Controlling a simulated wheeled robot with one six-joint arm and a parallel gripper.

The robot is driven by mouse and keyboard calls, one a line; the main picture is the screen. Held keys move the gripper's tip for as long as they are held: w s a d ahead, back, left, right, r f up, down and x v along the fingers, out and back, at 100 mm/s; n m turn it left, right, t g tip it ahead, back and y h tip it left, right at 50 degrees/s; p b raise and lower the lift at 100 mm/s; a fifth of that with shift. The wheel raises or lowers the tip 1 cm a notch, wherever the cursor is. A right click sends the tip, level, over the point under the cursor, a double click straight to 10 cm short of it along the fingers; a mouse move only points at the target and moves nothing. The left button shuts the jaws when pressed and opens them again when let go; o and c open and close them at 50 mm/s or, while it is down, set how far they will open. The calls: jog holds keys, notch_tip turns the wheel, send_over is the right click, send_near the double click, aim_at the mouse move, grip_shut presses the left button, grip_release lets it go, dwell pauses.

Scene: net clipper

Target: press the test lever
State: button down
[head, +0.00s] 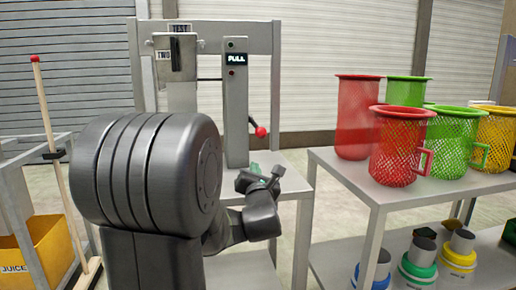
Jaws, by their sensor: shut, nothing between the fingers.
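The lever (256,127) with a red ball knob sticks out from the right side of a grey post on the test stand (236,110). My arm hides the lower left of the stand.
A shelf (381,196) at the right holds several red, green and yellow mesh baskets (403,145), with coloured cylinders below. A red-tipped pole (52,130) and a yellow "JUICE" box (38,252) are at the left. A small greenish object (254,168) lies by my gripper.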

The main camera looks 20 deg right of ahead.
jog(key=x, duration=0.7)
jog(key=shift+f+b, duration=0.15)
jog(key=shift+b, duration=0.2)
jog(key=r, duration=0.1)
jog(key=d+r, duration=0.1)
jog(key=r, duration=0.1)
jog(key=shift+s+d+r, duration=0.3)
jog(key=shift+r, duration=0.1)
jog(key=shift+r, duration=0.1)
